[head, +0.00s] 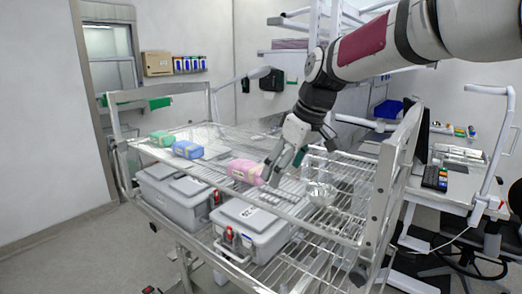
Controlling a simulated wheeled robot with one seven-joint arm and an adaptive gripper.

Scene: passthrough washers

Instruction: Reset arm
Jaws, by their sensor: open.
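My arm reaches in from the top right of the head view. My gripper (284,168) points down over the upper wire shelf of the cart. It is open, with its fingers close to the right end of a pink package (245,171). I cannot tell whether a finger touches the package. A blue package (187,149) and a green package (161,138) lie farther left on the same shelf, apart from my gripper.
The metal cart's right end frame (394,165) stands upright beside my arm. Grey lidded bins (255,228) (175,196) stand on the shelf below.

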